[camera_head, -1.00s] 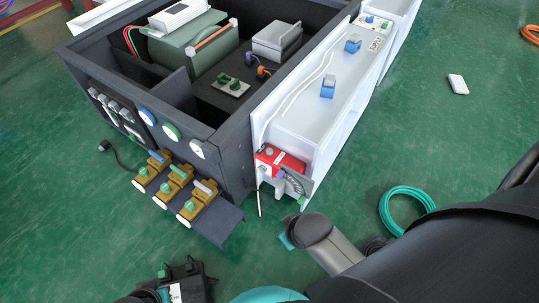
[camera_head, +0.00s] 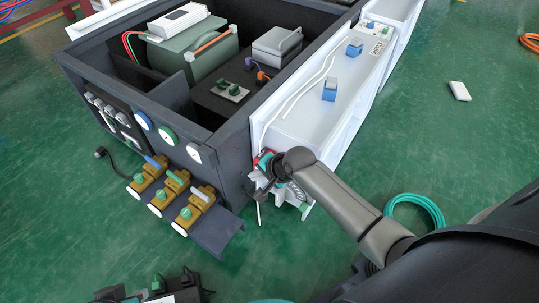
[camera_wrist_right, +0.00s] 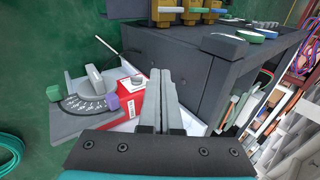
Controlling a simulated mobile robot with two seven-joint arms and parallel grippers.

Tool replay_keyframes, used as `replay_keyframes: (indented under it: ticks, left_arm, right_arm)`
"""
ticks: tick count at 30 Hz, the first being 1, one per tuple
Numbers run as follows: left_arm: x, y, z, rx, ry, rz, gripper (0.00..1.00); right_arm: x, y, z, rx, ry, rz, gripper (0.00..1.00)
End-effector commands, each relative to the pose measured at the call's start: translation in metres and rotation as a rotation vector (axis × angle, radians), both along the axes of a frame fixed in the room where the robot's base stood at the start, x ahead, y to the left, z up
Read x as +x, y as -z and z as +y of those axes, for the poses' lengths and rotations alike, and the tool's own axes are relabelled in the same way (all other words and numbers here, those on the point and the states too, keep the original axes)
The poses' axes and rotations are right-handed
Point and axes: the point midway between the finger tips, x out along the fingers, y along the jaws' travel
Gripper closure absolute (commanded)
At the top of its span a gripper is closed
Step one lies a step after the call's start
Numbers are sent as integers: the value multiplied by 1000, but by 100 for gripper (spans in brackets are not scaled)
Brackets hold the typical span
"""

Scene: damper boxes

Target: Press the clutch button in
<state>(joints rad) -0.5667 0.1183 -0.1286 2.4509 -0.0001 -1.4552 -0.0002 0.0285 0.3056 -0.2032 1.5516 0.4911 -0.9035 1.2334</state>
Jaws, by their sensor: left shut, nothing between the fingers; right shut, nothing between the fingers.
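The clutch button looks to be the round grey button (camera_wrist_right: 137,80) on the red box (camera_wrist_right: 130,104) in the right wrist view. The box sits at the near end of the white duct, beside a dial with a grey lever (camera_wrist_right: 95,76). My right gripper (camera_wrist_right: 161,73) is shut and empty, its fingers just right of the red box; contact with the button cannot be told. In the head view my right gripper (camera_head: 268,186) and wrist hide most of the red box. My left gripper (camera_head: 160,290) appears at the bottom edge, partly cut off, its fingers unclear.
A dark open case (camera_head: 225,160) stands left of the white duct (camera_head: 310,120), with brass valves (camera_head: 173,184) on its front ledge. A green block (camera_wrist_right: 54,93) and a purple block (camera_wrist_right: 113,102) flank the dial. A teal hose coil (camera_head: 412,212) lies on the floor.

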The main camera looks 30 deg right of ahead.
Motion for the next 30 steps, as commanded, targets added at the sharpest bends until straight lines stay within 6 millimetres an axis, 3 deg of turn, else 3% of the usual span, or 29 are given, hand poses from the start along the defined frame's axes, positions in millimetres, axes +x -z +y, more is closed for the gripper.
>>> replay_keyframes:
  ticks: [1, 6, 12, 18, 30]
  left_arm:
    - [0, 0, 0, 0, 0, 0, 100]
    - [0, 0, 0, 0, 0, 0, 100]
    - [0, 0, 0, 0, 0, -1, 100]
    - [0, 0, 0, 0, 0, -1, 100]
    - [2, 1, -1, -3, 2, -10, 100]
  right_arm:
    - [19, 0, -13, 61, 102, 8, 100]
    - [68, -4, -53, 291, 445, 27, 100]
    - [103, -14, -93, 489, 727, 27, 100]
    - [114, -18, -108, 563, 827, 24, 100]
    - [114, -17, -108, 563, 827, 25, 100]
